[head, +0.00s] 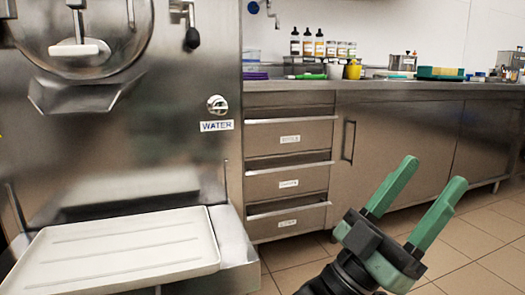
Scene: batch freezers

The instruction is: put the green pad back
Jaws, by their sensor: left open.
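A flat green item with a yellowish layer (440,72) lies on the steel counter at the right; it may be the green pad, but it is too small to be sure. A slim green item (305,77) lies further left on the counter, below the bottles. My left gripper (436,171) has green fingers, spread apart with nothing between them. It shows in front of the counter's lower doors, apart from both green items. My right gripper is not in view.
The steel counter (430,88) runs along the back wall, with several bottles (307,43), a yellow cup (353,70) and a steel pot (402,62). Labelled drawers (288,139) are below. A freezer machine (130,130) with a white tray (120,250) fills the left. Tiled floor is free at lower right.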

